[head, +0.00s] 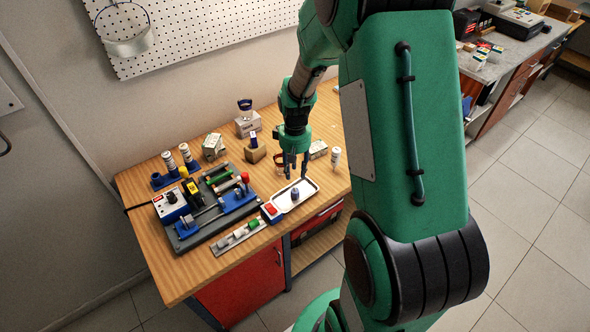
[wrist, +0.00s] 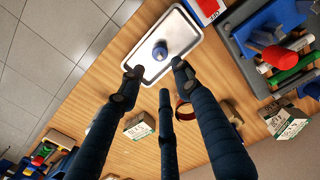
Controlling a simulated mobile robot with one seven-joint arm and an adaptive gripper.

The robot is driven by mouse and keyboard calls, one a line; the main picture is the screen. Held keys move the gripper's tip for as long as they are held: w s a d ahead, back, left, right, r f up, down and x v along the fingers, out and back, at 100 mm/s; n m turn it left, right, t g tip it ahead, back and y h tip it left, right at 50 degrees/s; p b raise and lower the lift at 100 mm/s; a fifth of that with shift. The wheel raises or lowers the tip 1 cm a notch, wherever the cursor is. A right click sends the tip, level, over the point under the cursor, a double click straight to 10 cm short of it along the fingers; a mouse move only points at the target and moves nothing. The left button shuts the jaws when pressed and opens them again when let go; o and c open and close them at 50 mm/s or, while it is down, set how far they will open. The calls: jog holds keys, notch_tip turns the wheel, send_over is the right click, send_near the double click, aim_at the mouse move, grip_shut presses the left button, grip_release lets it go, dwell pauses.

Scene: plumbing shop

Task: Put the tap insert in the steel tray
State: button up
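The steel tray (head: 283,205) is a shallow pale rectangular tray near the front edge of the wooden bench, and it fills the top middle of the wrist view (wrist: 181,28). A small blue-violet piece, apparently the tap insert (head: 295,193), stands inside the tray. In the wrist view the insert (wrist: 160,51) shows end-on, with bare tray around it. My gripper (head: 296,174) points down above the tray's far side. Its three dark fingers (wrist: 159,76) are spread, with nothing between them, and the insert is apart from the fingertips.
A grey fixture board (head: 205,212) with blue clamps, rods and a control box lies left of the tray. A strip with coloured pieces (head: 239,235) lies at the front. Small cartons (head: 213,146) and a wooden block (head: 255,153) stand behind. Bare wood lies right of the tray.

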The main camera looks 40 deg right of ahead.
jog(key=s+a+r+t, duration=0.1)
jog(key=s+a+r, duration=0.1)
jog(key=a+r, duration=0.5)
jog(key=s+a+r+t, duration=0.1)
jog(key=s+a+r, duration=0.25)
jog(key=r, duration=0.85)
jog(key=s+a+r+t, duration=0.3)
jog(key=s+a+r, duration=0.8)
jog(key=s, duration=0.4)
jog(key=shift+s+a+r+t, duration=0.15)
jog(key=shift+s+r+t, duration=0.2)
jog(key=shift+r, duration=0.25)
notch_tip(320, 180, down, 5)
jog(key=b, duration=0.4)
jog(key=shift+r+b, duration=0.2)
jog(key=shift+b, duration=0.15)
